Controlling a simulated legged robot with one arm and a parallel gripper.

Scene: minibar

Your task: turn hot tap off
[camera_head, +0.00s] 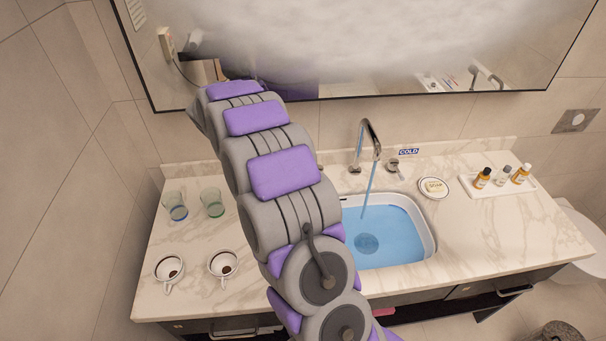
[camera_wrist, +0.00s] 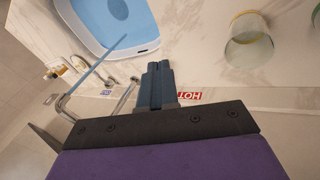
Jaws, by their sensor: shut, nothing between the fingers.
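The sink basin (camera_head: 428,238) holds blue water, and a stream runs from the faucet (camera_head: 369,130) into it. The faucet (camera_wrist: 64,104) also shows at the left of the wrist view. A red HOT label (camera_wrist: 190,96) lies right of my gripper (camera_wrist: 157,68). A slim metal handle (camera_wrist: 125,98), likely the hot tap, is just left of the fingers; I cannot tell if they touch. The cold tap (camera_head: 394,165) stands right of the faucet, near the COLD label (camera_head: 408,152). My gripper is shut and empty. In the head view my arm hides the hot tap and gripper.
Two glasses (camera_head: 212,203) and two cups (camera_head: 222,264) stand on the left counter. A soap dish (camera_head: 434,197) and a tray (camera_head: 468,192) with small bottles are on the right. A large mirror (camera_head: 330,98) spans the wall behind. A glass (camera_wrist: 249,48) is right of the fingers.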

